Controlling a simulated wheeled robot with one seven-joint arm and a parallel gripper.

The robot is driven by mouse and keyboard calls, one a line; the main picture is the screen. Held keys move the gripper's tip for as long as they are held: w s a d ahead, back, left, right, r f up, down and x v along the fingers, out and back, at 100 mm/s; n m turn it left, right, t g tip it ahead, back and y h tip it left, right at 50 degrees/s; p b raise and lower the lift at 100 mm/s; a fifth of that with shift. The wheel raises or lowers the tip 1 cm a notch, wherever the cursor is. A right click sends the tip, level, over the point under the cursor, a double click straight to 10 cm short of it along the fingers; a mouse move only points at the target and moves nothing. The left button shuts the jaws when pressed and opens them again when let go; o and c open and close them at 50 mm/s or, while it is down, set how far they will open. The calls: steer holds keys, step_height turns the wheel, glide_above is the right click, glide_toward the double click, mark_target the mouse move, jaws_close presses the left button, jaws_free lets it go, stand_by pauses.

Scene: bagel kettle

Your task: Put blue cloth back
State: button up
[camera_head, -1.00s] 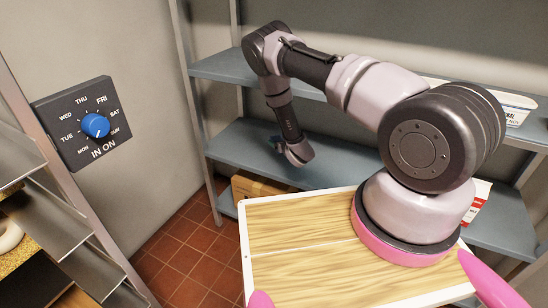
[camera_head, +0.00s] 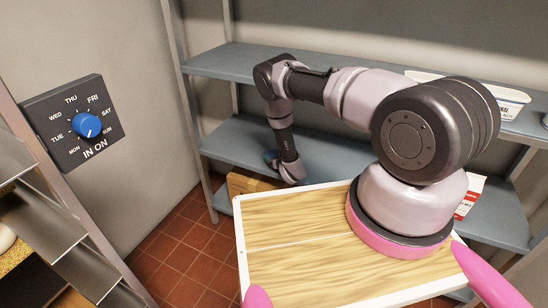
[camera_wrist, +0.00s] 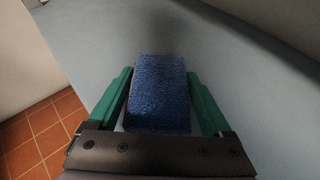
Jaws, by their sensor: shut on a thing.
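The blue cloth (camera_wrist: 160,92) is a folded, textured blue block between the two green fingers of my gripper (camera_wrist: 160,88) in the wrist view. My gripper is shut on it. The cloth is over the grey-blue shelf surface (camera_wrist: 85,45); I cannot tell whether it touches the shelf. My own wrist hides most of the gripper there.
The shelving has an upper shelf (camera_head: 240,62) with a white tub (camera_head: 510,100) at right. A wooden crate (camera_head: 250,184) sits below the middle shelf. A red-and-white carton (camera_head: 470,196) stands at right. A day dial (camera_head: 75,124) is on the left. Red floor tiles (camera_head: 180,240) are clear.

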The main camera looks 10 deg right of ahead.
steer(key=shift+f, duration=0.1)
steer(key=o, duration=1.3)
steer(key=shift+c, duration=0.2)
steer(key=shift+r, duration=0.2)
steer(key=v, duration=1.2)
